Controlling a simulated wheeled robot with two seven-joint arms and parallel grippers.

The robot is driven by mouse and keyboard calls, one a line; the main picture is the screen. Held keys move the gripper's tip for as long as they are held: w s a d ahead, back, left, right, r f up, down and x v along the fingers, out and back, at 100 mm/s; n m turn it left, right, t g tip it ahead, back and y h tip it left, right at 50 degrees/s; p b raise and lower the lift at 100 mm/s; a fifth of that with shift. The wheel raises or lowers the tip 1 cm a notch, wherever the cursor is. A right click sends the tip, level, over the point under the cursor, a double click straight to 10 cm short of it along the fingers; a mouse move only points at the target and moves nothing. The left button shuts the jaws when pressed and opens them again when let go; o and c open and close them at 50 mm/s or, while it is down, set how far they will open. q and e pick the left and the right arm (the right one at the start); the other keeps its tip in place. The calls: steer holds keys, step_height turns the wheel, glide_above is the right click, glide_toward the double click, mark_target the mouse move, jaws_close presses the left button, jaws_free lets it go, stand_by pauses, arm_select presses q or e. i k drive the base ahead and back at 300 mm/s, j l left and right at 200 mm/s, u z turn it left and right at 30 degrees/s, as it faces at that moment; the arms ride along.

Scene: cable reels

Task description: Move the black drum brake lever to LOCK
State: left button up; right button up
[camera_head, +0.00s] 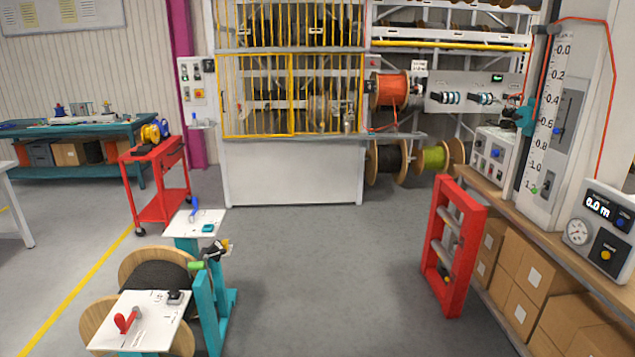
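A drum of black cable (156,274) with wooden flanges stands at the lower left in a teal stand (207,310). A white plate (150,338) in front of it bears a red lever (127,320) and a small black part (175,297). A second white plate (180,225) behind the drum bears a blue lever (194,209). A dark part with a green grip (197,265) is at the drum's right side. I cannot tell which lever is the brake lever, and the plate markings are too small to read. Neither of my grippers is in view.
A red cart (160,185) stands behind the drum. A red roller frame (452,247) stands right of centre. A shelf with cardboard boxes (525,280) and a meter box (604,232) lines the right. The floor (325,275) between drum and red frame is clear.

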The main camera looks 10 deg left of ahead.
mark_target(224, 251)
steer(key=i, duration=1.7)
